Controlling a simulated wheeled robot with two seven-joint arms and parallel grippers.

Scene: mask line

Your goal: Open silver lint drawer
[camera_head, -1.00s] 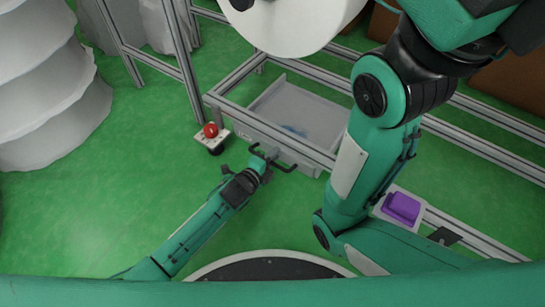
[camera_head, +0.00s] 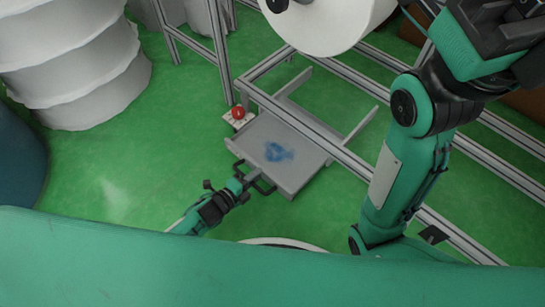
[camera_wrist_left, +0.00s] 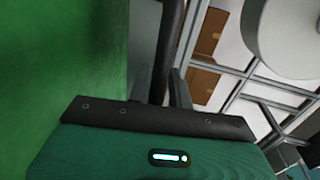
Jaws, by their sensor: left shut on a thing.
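The silver lint drawer (camera_head: 245,148) is a shallow grey tray in the metal frame. In the head view it sticks out of the frame toward me, with blue lint (camera_head: 277,152) on its floor. A dark handle (camera_head: 268,191) is on its front. My left gripper (camera_head: 251,180) is shut on the handle; the exact contact is small in the picture. The left wrist view shows a dark upright bar beyond the gripper body, and I cannot tell whether it is handle or finger. My right arm shows at the right, but its gripper is out of view.
A red button (camera_head: 238,113) on a small white box stands close beside the drawer's left side. Metal frame rails (camera_head: 350,158) run past the drawer to the lower right. A large white roll (camera_head: 328,22) hangs above. Green floor (camera_head: 110,180) is free at the left.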

